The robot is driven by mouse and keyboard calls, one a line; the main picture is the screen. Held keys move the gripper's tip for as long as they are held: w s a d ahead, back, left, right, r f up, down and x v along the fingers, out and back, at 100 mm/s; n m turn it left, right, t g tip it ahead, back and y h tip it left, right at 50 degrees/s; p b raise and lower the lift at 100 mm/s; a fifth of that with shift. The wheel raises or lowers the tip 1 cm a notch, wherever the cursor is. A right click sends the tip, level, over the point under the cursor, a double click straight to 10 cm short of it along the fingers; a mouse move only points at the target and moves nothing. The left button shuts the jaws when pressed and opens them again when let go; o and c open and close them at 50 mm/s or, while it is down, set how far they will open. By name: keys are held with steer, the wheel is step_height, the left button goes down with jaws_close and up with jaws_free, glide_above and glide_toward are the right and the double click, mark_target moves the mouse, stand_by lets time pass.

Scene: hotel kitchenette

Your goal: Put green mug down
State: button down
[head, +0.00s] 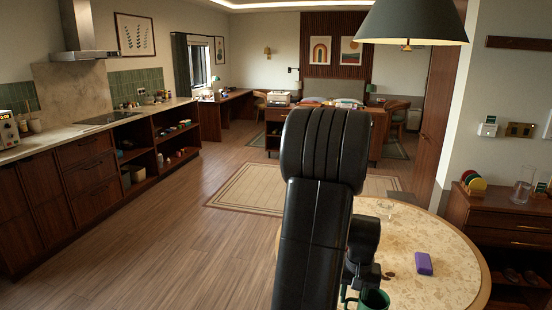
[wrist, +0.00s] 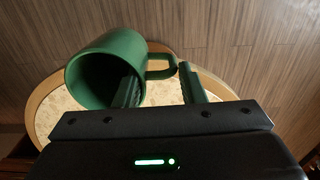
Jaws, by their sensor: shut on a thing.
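The green mug (wrist: 108,55) is large in the wrist view, its open mouth facing the camera and its handle (wrist: 165,66) to the right. My gripper (wrist: 160,82) is shut on the mug, with one finger at the mug's mouth and the other outside by the handle. In the head view the mug (head: 374,300) shows at the bottom edge, partly cut off, over the round table (head: 445,235). My arm hides part of the table. Whether the mug touches the tabletop cannot be told.
A purple block (head: 424,263) lies on the table right of the mug. A clear glass dish (head: 386,207) stands near the far edge, and small brown pieces (head: 389,275) lie near my gripper. A dark lamp shade (head: 412,22) hangs above. The table's right side has bare room.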

steer(key=w+a+f+n, duration=0.1)
steer(key=w+a+f, duration=0.4)
steer(key=a, duration=0.5)
steer(key=w+a+f+n, duration=0.1)
steer(key=w+a+f, duration=0.4)
steer(key=a, duration=0.5)
step_height(320, 180, down, 2)
steer(key=shift+f+n, duration=0.15)
steer(key=shift+n, duration=0.25)
steer(key=shift+a, duration=0.15)
